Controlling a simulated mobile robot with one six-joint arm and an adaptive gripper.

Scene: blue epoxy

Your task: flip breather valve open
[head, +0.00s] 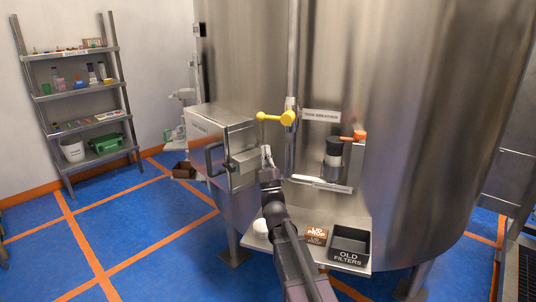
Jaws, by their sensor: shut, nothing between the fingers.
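A yellow lever handle (275,117) lies roughly level across the vertical pipe (292,60) on the tank front. An orange lever handle (354,136) lies roughly level to its right, above a black-and-clear filter housing (333,160). A small sign (321,116) above them seems to read "TANK BREATHING". I cannot tell for certain which lever is the breather valve. My gripper (267,154) is shut and empty, below the yellow handle and apart from it, in front of the steel box's right edge.
A steel box (215,130) with a dark handle juts out left of the pipe. A lower shelf (355,267) holds a black "OLD FILTERS" bin (350,243), a brown box (316,236) and a white round item (261,229). Floor at left is mostly clear.

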